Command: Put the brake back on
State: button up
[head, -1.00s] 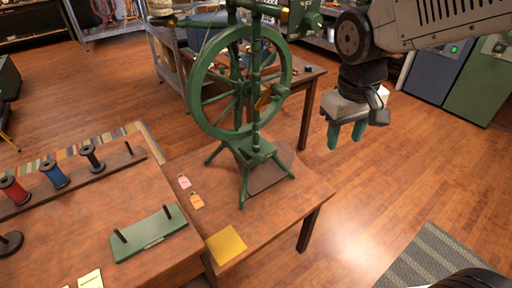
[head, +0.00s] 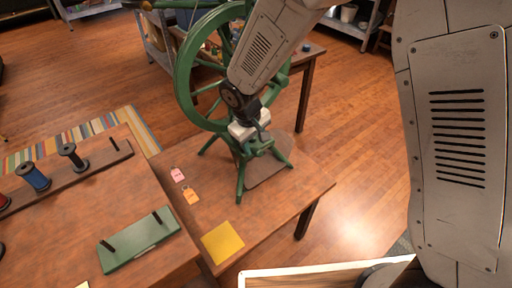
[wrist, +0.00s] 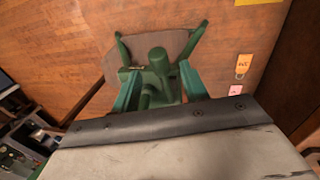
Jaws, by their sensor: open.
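The green spinning wheel (head: 183,72) stands on the brown table (head: 290,200), its upper part cut off and partly hidden by my arm. My gripper (head: 258,149) is low at the front of the wheel, just above its legged base (head: 243,172). In the wrist view my gripper (wrist: 160,88) is open, with its two teal fingers on either side of a round-ended green part (wrist: 158,60) of the wheel. I cannot tell whether the fingers touch it. I cannot pick out the brake for certain.
A pink tag (head: 177,174), an orange tag (head: 190,195) and a yellow sheet (head: 222,242) lie on the table. To the left are a green board with two pegs (head: 140,240) and a spool rack (head: 97,169). Open floor lies right of the table.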

aim_at(256, 150)
jog(key=shift+w+d+f, duration=0.1)
jog(key=shift+d+f, duration=0.05)
jog(key=shift+f, duration=0.7)
jog(key=shift+w+d+f, duration=0.1)
jog(key=shift+f, duration=0.7)
grip_shut()
